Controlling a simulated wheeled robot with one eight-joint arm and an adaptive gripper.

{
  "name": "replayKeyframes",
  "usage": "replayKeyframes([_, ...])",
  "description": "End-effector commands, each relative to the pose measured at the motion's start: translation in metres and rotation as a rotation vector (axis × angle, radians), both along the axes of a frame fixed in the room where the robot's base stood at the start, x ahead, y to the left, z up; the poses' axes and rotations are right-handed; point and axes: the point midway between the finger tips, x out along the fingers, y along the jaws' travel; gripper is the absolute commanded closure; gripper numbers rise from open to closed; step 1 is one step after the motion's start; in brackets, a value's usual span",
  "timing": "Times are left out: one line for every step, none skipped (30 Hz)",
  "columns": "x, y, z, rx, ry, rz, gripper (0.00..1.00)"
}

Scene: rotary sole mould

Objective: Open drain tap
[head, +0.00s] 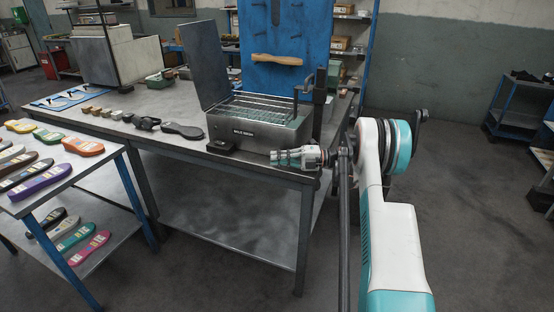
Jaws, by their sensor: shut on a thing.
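A steel wash bath (285,135) with a dark nameplate on its front stands near the right end of the workbench. Its dark lid stands raised at the back left, and a wire rack shows in its open top. My gripper (279,158) reaches in from the right, low in front of the bath's right front corner. It is shut at what appears to be the drain tap. The fingers cover the tap, so its handle and angle cannot be made out. No flow of liquid is visible.
A dark sole (182,130) and small blocks lie further left. A blue tool board (262,30) rises behind. A blue-framed rack (75,183) with colourful soles stands front left.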

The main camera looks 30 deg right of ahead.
Motion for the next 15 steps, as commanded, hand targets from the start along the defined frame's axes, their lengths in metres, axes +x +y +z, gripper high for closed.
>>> replayKeyframes([0.0008,-0.0008,-0.0002,0.0,0.0,0.003,1.0])
replayKeyframes([0.0008,-0.0009,-0.0001,0.0,0.0,0.006,1.0])
replayKeyframes([0.0006,-0.0009,-0.0001,0.0,0.0,0.009,1.0])
replayKeyframes([0.0005,-0.0009,0.0,0.0,0.0,0.01,1.0])
replayKeyframes([0.0005,-0.0009,0.0,0.0,0.0,0.011,1.0])
replayKeyframes([0.0004,-0.0009,0.0,0.0,0.0,0.012,1.0])
replayKeyframes([0.0004,-0.0009,0.0,0.0,0.0,0.012,1.0])
replayKeyframes([0.0003,-0.0009,0.0001,0.0,0.0,0.012,1.0])
replayKeyframes([0.0003,-0.0009,0.0,0.0,0.0,0.012,1.0])
replayKeyframes([0.0003,-0.0009,0.0001,0.0,0.0,0.012,1.0])
replayKeyframes([0.0004,-0.0008,0.0001,0.0,0.0,0.012,1.0])
replayKeyframes([0.0004,-0.0008,0.0001,0.0,0.0,0.012,1.0])
replayKeyframes([0.0004,-0.0008,0.0001,0.0,0.0,0.012,1.0])
replayKeyframes([0.0004,-0.0008,0.0001,0.0,0.0,0.012,1.0])
replayKeyframes([0.0004,-0.0008,0.0001,0.0,0.0,0.012,0.87])
